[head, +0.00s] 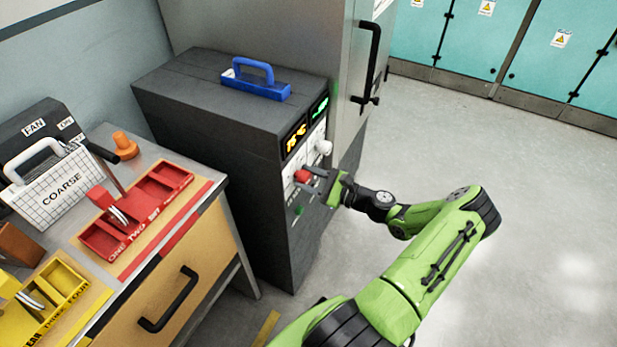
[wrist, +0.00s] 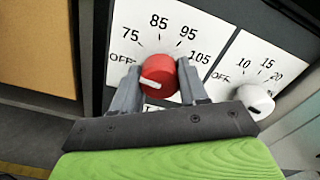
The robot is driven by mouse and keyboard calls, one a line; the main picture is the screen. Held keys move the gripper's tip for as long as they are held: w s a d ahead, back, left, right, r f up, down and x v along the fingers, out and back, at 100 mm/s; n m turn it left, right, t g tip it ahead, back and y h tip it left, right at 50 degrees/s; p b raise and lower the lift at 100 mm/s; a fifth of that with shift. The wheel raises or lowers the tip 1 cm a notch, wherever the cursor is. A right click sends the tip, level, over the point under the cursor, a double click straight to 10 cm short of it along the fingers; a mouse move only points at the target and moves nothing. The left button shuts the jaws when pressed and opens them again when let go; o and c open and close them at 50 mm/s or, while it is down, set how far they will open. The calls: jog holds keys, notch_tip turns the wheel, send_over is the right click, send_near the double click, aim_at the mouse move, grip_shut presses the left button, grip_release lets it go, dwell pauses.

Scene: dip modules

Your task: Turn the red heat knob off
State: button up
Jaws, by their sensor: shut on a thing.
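The red heat knob (wrist: 157,90) is on a white dial plate marked OFF, 75, 85, 95 and 105. My gripper (wrist: 160,80) is shut on the knob, one finger on each side. In the head view the red knob (head: 301,176) shows on the front of the dark grey cabinet (head: 215,125), with my gripper (head: 307,181) at it from the right. The lower dial plate is partly hidden by my gripper.
A white knob (wrist: 256,98) with its own OFF, 10, 15, 20 scale sits to the right. A green button (head: 299,210) is below the red knob. A blue-handled block (head: 256,80) lies on the cabinet. A workbench (head: 190,265) with trays stands left; floor right is clear.

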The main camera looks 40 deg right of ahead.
jog(key=shift+r+n, duration=0.1)
jog(key=shift+n, duration=1.4)
jog(key=o, duration=1.1)
jog(key=shift+a, duration=0.1)
jog(key=shift+c, duration=0.2)
jog(key=shift+s, duration=0.1)
jog(key=p+v, duration=0.1)
jog(key=v, duration=1.4)
jog(key=shift+s+p, duration=0.3)
jog(key=shift+p, duration=0.05)
